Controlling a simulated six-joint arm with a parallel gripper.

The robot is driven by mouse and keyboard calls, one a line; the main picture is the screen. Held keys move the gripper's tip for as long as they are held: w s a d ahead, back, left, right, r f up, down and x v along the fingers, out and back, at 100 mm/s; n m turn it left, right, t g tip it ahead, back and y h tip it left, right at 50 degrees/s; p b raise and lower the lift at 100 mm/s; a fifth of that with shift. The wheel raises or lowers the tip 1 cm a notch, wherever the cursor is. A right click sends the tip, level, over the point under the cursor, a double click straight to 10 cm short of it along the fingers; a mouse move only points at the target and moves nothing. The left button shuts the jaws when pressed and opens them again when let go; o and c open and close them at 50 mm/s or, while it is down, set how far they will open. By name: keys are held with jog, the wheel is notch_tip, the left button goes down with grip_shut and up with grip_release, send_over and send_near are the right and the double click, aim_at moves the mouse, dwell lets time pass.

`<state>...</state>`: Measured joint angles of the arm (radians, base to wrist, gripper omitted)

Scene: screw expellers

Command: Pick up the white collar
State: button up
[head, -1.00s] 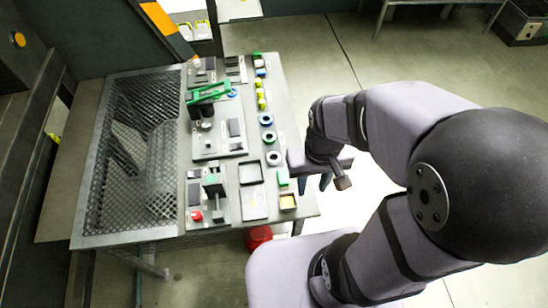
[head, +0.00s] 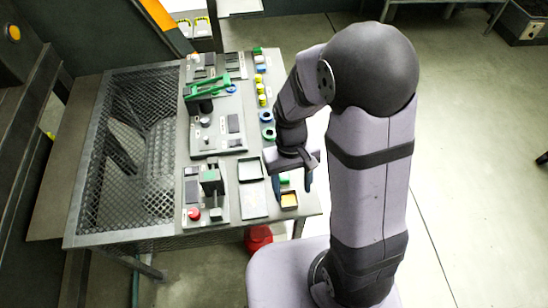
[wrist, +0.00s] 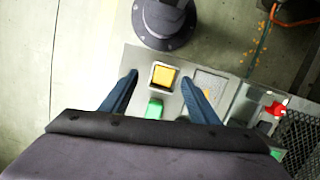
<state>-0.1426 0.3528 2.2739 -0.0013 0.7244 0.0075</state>
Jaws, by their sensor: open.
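The white collar does not show in either view now; in the head view my arm and gripper cover the part of the table edge where a white ring stood a second ago. My gripper (head: 292,191) is open and empty above the near right corner of the table. In the wrist view its two blue fingers (wrist: 160,79) point toward a small tray with a yellow inside (wrist: 164,75). A green block (wrist: 155,108) shows between the fingers, nearer the palm. I cannot tell the gripper's exact height above these.
A black-rimmed tray (head: 250,169), a fixture with a red button (head: 194,214) and a green-handled press (head: 207,90) stand left of my gripper. A mesh guard (head: 115,150) covers the table's left side.

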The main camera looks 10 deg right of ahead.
jog(key=shift+m+t, duration=0.4)
jog(key=shift+m, duration=0.2)
jog(key=w, duration=0.2)
jog(key=w+a+f, duration=0.1)
jog(key=w, duration=0.2)
jog(key=w+a, duration=0.1)
jog(key=w, duration=0.2)
jog(key=shift+w+f, duration=0.1)
jog(key=shift+f, duration=0.25)
jog(key=w+a+r+m+t, duration=0.1)
jog(key=w+r+m, duration=0.2)
jog(key=w+m, duration=0.2)
jog(key=shift+w+r+t, duration=0.3)
jog(key=shift+w, duration=0.8)
jog(key=shift+w+d+f+p, duration=0.15)
jog(key=shift+f+p, duration=0.4)
jog(key=shift+f, duration=1.3)
jog(key=shift+w+d+f+p, duration=0.15)
jog(key=shift+f+p, duration=0.35)
jog(key=shift+f, duration=1.35)
jog(key=shift+s, duration=0.1)
jog(key=shift+c, duration=0.2)
jog(key=c, duration=1.1)
jog(key=shift+r, duration=0.1)
